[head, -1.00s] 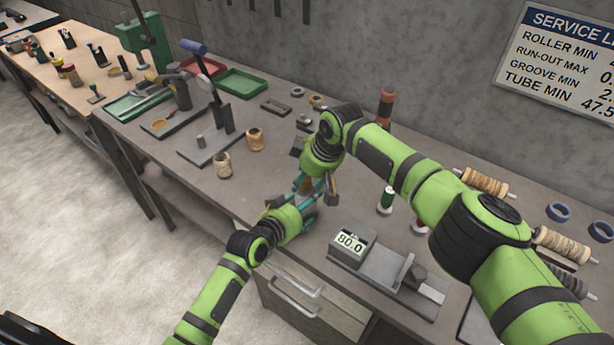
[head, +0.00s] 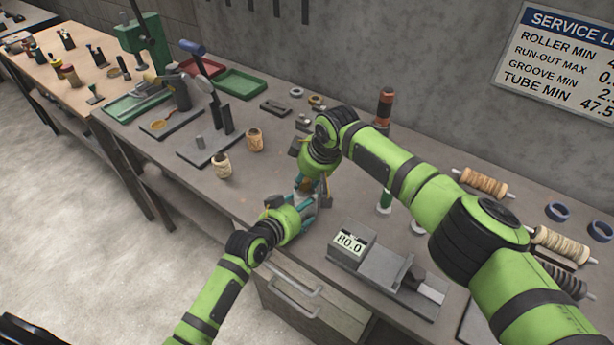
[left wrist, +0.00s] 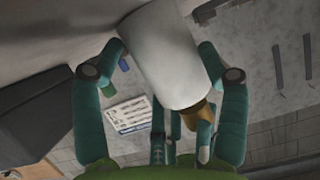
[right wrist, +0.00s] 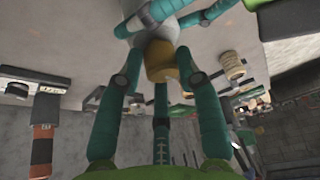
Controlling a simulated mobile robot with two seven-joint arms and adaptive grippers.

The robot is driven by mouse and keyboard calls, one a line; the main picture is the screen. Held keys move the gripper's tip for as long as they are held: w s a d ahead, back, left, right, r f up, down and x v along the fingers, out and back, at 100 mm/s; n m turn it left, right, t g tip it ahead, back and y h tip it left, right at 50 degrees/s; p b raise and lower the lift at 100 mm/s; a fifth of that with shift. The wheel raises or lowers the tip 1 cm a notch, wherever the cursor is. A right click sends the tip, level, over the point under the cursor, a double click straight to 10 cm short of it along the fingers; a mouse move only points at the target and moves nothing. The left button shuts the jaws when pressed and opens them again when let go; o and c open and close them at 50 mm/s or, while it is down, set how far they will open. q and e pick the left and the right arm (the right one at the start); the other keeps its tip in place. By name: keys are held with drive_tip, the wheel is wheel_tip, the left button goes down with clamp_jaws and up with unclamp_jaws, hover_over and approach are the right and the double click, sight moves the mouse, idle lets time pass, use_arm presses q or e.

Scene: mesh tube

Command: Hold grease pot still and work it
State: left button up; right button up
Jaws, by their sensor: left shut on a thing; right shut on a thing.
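The grease pot shows in the left wrist view as a white cylinder (left wrist: 165,60) with a brass-coloured end (left wrist: 197,115). My left gripper (head: 304,203) is shut around the white body. My right gripper (head: 312,187) meets it from above and is shut on the brass end (right wrist: 160,60), as the right wrist view shows. The white body (right wrist: 155,28) lies beyond that end, with left fingers beside it. In the head view the pot is mostly hidden between the two grippers, above the bench's front edge.
A grey gauge reading 80.0 (head: 350,242) stands right of the grippers. A green-and-white bottle (head: 384,203) is close behind it. Spools (head: 485,182) lie at the right. The bench between cups and grippers is clear.

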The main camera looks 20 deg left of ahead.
drive_tip(key=m, duration=0.2)
drive_tip(key=m+t+h, duration=0.1)
drive_tip(key=m, duration=0.1)
drive_tip(key=s+a+m, duration=0.1)
drive_tip(key=shift+f+m+t+h, duration=0.15)
drive_tip(key=shift+m+t+h, duration=0.15)
drive_tip(key=shift+m+h, duration=0.1)
drive_tip(key=shift+a+m+t+h, duration=0.1)
drive_tip(key=shift+m+t+h, duration=0.4)
drive_tip(key=shift+m, duration=1.2)
drive_tip(key=shift+h, duration=0.3)
drive_tip(key=shift+m, duration=0.4)
drive_tip(key=shift+w+d, duration=0.1)
drive_tip(key=shift+d, duration=0.1)
drive_tip(key=o, duration=1.1)
drive_tip(key=shift+w, duration=0.1)
drive_tip(key=shift+d, duration=0.1)
drive_tip(key=shift+v, duration=4)
